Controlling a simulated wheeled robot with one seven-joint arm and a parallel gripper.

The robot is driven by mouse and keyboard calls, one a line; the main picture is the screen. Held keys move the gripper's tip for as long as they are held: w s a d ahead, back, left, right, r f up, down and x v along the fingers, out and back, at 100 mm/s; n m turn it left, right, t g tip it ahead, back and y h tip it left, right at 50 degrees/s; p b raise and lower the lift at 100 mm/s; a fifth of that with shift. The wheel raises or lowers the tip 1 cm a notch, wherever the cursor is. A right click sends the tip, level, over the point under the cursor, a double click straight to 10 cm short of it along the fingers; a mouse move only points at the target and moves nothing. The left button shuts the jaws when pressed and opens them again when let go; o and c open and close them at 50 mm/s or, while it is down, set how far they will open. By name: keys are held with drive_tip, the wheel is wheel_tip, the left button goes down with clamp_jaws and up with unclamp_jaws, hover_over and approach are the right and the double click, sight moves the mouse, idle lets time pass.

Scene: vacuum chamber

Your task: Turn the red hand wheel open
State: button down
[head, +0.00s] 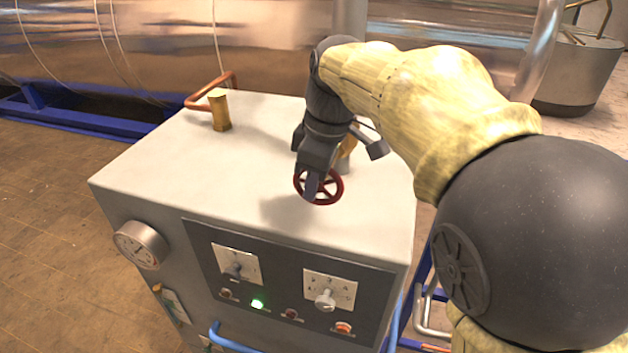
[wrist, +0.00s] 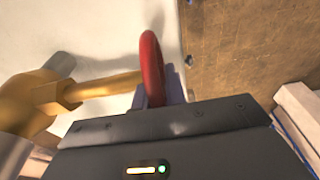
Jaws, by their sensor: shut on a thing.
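The red hand wheel (head: 331,200) stands at the top of the grey cabinet, near its front edge, on a brass valve stem. In the head view my gripper (head: 311,186) reaches down onto the wheel's left side and hides part of its rim. In the wrist view the wheel (wrist: 152,68) shows edge-on at the gripper's fingers (wrist: 172,95), with the brass stem (wrist: 100,88) running left from it. My gripper is shut on the wheel's rim. The fingertips are mostly hidden in the wrist view.
The grey cabinet (head: 150,165) has a pressure gauge (head: 140,245) and a dark panel with two knobs and a lit green lamp (head: 257,304). A brass fitting with a copper pipe (head: 220,110) stands on its top at the back left. A large metal vessel (head: 150,45) lies behind.

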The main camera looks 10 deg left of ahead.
drive_tip(key=h, duration=0.6)
drive_tip(key=shift+a+f, duration=0.1)
drive_tip(key=shift+f, duration=0.15)
drive_tip(key=h, duration=0.3)
drive_tip(key=g+h, duration=0.1)
drive_tip(key=h, duration=0.2)
drive_tip(key=shift+f+h, duration=0.2)
drive_tip(key=shift+h, duration=0.1)
drive_tip(key=shift+f+h, duration=0.15)
drive_tip(key=shift+h, duration=1)
drive_tip(key=shift+f+h, duration=0.1)
drive_tip(key=shift+h, duration=1.05)
drive_tip(key=h, duration=0.4)
drive_tip(key=shift+d+g, duration=0.4)
drive_tip(key=c, duration=1.4)
unclamp_jaws()
drive_tip(key=shift+c, duration=0.2)
